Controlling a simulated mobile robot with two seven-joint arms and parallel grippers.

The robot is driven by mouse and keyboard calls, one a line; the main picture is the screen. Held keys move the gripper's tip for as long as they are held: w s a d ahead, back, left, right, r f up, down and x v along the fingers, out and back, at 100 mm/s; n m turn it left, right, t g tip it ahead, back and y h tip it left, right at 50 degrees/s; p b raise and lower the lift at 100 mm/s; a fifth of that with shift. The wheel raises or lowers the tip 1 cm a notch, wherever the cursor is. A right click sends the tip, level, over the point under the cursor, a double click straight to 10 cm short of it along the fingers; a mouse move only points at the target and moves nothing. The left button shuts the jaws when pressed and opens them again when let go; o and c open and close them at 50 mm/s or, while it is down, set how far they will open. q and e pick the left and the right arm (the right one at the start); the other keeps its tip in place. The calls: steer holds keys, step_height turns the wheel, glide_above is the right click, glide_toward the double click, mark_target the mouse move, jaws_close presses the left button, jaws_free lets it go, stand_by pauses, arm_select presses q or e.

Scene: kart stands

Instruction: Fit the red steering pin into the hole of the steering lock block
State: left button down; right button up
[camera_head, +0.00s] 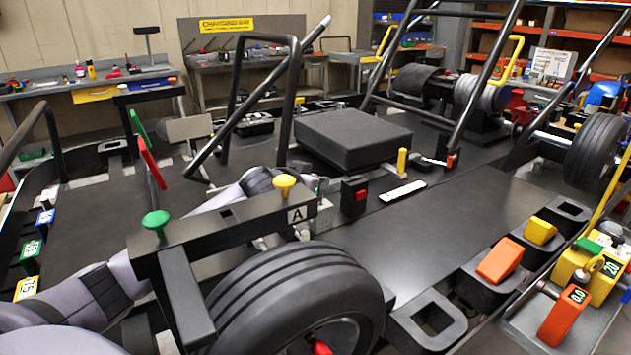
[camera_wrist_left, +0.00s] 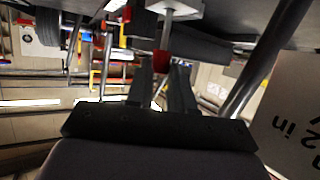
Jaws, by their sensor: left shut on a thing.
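In the left wrist view, my left gripper (camera_wrist_left: 163,72) is shut on a small red piece, which looks like the red steering pin (camera_wrist_left: 160,60), at its fingertips. A pale grey shaft (camera_wrist_left: 171,25) lies just beyond it; I cannot tell whether they touch. In the head view, my left arm reaches from the lower left behind the beam marked A, and its fingers are mostly hidden. A black block with a red face (camera_head: 355,196), possibly the steering lock block, stands on the floor pan right of that beam. Its hole cannot be made out. My right gripper is not in view.
The beam (camera_head: 235,225) carries a green knob (camera_head: 156,222) and a yellow knob (camera_head: 284,183). A large tire (camera_head: 290,300) stands in front. A black seat pad (camera_head: 352,138) and frame tubes (camera_head: 290,90) surround the arm. The floor pan (camera_head: 400,240) at right is mostly clear.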

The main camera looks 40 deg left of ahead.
arm_select(q)
steer(key=shift+s+d+f+b, duration=0.15)
steer(key=shift+f+b, duration=0.2)
steer(key=shift+f, duration=0.75)
steer(key=shift+w+f, duration=0.2)
steer(key=shift+f, duration=0.35)
steer(key=shift+f+b, duration=0.35)
steer(key=shift+b, duration=0.1)
steer(key=shift+f, duration=0.2)
steer(key=c, duration=0.9)
jaws_free()
